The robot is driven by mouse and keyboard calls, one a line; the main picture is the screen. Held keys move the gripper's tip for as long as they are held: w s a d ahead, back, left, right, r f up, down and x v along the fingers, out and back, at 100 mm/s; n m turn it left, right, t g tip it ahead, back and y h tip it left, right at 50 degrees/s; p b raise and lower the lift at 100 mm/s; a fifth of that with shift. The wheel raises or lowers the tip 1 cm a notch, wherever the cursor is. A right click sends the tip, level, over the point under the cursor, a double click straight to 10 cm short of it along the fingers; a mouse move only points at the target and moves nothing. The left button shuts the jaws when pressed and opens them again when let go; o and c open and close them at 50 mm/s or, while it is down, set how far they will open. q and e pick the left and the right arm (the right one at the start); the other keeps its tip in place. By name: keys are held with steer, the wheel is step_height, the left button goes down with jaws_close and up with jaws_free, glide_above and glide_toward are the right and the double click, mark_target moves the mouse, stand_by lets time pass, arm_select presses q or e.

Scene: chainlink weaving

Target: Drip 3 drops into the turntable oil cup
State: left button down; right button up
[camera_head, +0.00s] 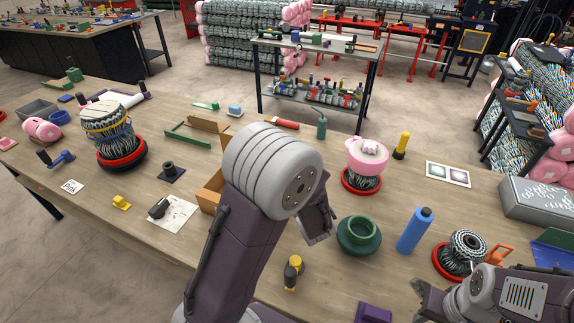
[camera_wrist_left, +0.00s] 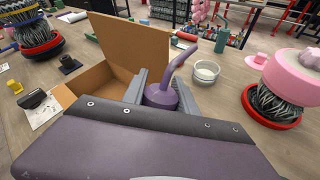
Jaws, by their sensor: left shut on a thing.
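My left gripper (camera_wrist_left: 162,98) is shut on a purple oil can (camera_wrist_left: 160,96) with a thin bent spout rising toward the upper right. In the head view my left gripper (camera_head: 318,222) is mostly behind my own arm, and the can is hidden. A small white round cup (camera_wrist_left: 206,71) stands on the table just right of the spout; I cannot tell for sure that it is the turntable oil cup. The spout looks upright, not tipped over the cup. My right gripper (camera_head: 430,298) is partly in view at the lower right, its jaws unclear.
A cardboard box (camera_wrist_left: 107,80) stands open left of the can. A pink-topped woven piece (camera_wrist_left: 285,80) on a red base is to the right. A green ring (camera_head: 359,236), a blue bottle (camera_head: 414,231) and a teal bottle (camera_head: 321,127) stand on the table.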

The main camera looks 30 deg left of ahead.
arm_select(q)
steer(key=f+g+p, duration=0.1)
steer(key=p, duration=0.2)
steer(key=f+m+g+h+p, duration=0.1)
steer(key=p, duration=0.2)
steer(key=s+f+m+g+p, duration=0.1)
steer(key=f+g+p, duration=0.1)
steer(key=p, duration=0.1)
steer(key=shift+s+f+p, duration=0.1)
steer(key=shift+p, duration=0.2)
steer(key=shift+r+m+g+h+p, duration=0.5)
steer(key=shift+g+p, duration=0.6)
steer(key=shift+p, duration=2.8)
stand_by(2.9)
